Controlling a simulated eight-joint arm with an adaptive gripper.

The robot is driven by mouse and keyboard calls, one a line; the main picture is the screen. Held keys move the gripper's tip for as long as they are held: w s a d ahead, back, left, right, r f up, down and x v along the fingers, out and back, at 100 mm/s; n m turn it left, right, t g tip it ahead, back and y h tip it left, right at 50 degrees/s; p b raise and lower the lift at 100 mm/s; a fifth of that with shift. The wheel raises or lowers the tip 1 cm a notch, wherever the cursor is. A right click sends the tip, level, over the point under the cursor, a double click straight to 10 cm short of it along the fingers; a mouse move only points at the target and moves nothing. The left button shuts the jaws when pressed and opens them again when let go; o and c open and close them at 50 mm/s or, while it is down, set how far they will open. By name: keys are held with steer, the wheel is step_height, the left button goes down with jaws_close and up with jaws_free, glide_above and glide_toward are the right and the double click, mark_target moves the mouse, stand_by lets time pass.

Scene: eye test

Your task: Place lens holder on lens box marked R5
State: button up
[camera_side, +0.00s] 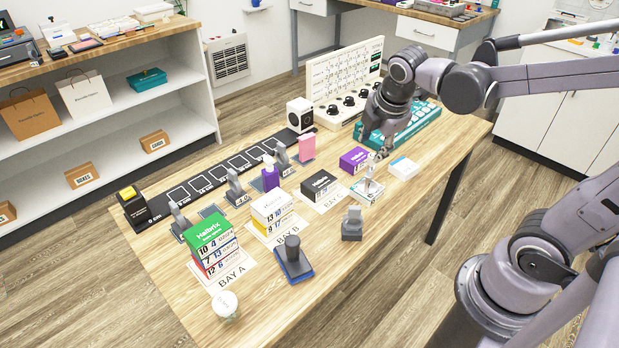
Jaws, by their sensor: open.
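My gripper (376,146) hangs over the far right of the wooden table, open, near a purple box (354,160). A small grey upright piece (369,183) stands below it on a white and teal base; I see nothing held. Several grey holders (236,188) stand along a black strip, and another grey one (352,224) stands nearer the front. I cannot tell which is the lens holder. Boxes stand in bays: a stack with a green top (208,233), a stack with a white top (271,208) and a black box (320,186). No R5 mark is legible.
A dark upright piece on a blue base (293,262) and a white round jar (225,305) stand near the front edge. A white box (404,168) lies right of the gripper.

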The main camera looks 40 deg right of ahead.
steer(key=s+a+m+t+y, duration=0.2)
steer(key=s+a+m, duration=0.3)
steer(key=m, duration=1)
steer(key=shift+a+r+t+y, duration=0.35)
steer(key=shift+a+t+y, duration=0.05)
steer(key=shift+a+t, duration=0.3)
